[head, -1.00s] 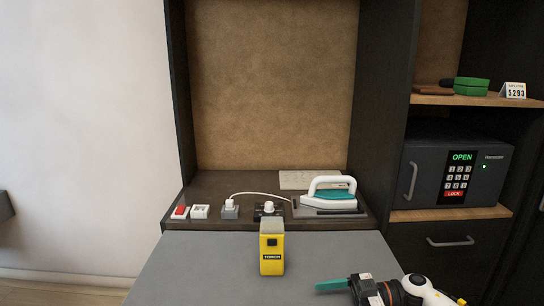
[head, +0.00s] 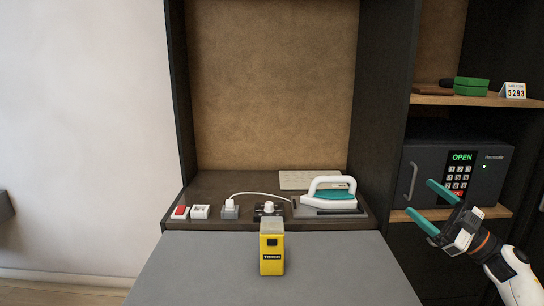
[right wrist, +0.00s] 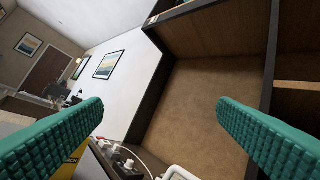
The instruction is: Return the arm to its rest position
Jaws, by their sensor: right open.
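My right gripper (head: 432,208) is raised at the right, in front of the safe. Its two teal fingers are spread apart with nothing between them. In the right wrist view the same fingers (right wrist: 160,120) frame the empty niche. My right arm comes in from the lower right corner. My left gripper is not seen in either view.
A yellow box (head: 272,254) stands on the grey surface (head: 200,265). Behind it are a white-and-teal iron (head: 330,194), a plug in a socket (head: 230,207) and a red switch (head: 180,212). The dark safe (head: 425,165) reads OPEN. Green items (head: 470,87) lie on the upper shelf.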

